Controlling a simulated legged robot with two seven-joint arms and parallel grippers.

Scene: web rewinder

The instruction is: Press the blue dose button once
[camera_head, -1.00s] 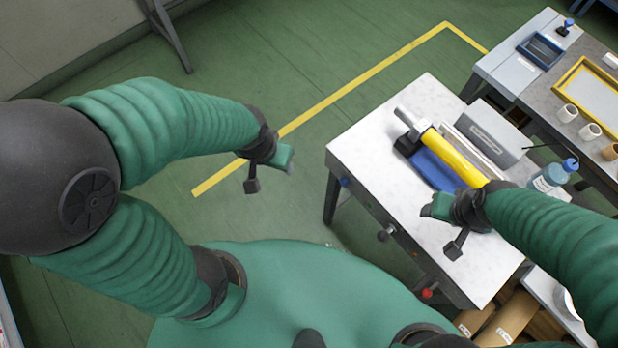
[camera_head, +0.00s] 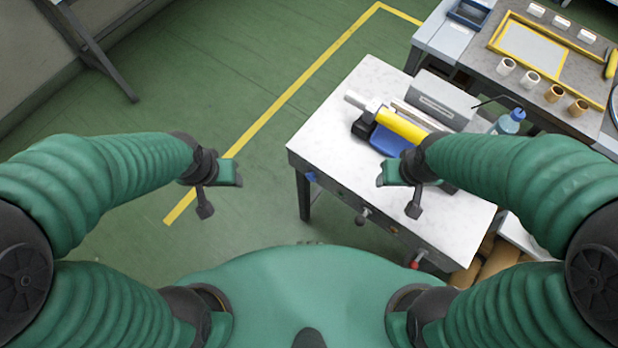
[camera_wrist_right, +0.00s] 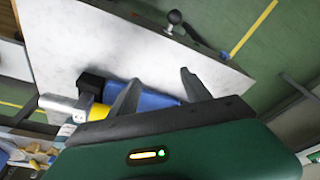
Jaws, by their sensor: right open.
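A small blue button-like part (camera_head: 311,176) sits on the front side of the white-topped machine table, near its left corner. I cannot tell for sure whether it is the dose button. My right gripper (camera_head: 383,174) is above the front part of the tabletop, to the right of that blue part and apart from it. In the right wrist view its two fingers (camera_wrist_right: 157,88) are spread and empty, pointing over the tabletop. My left gripper (camera_head: 238,173) hangs over the green floor, left of the table; its finger opening is not clear.
The white table (camera_head: 335,125) carries a yellow roller (camera_head: 400,126), a blue block (camera_head: 390,142) and a grey box (camera_head: 440,100). A black knob (camera_head: 362,217) and a red knob (camera_head: 416,262) stick out in front. A blue-capped bottle (camera_head: 508,122) stands behind.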

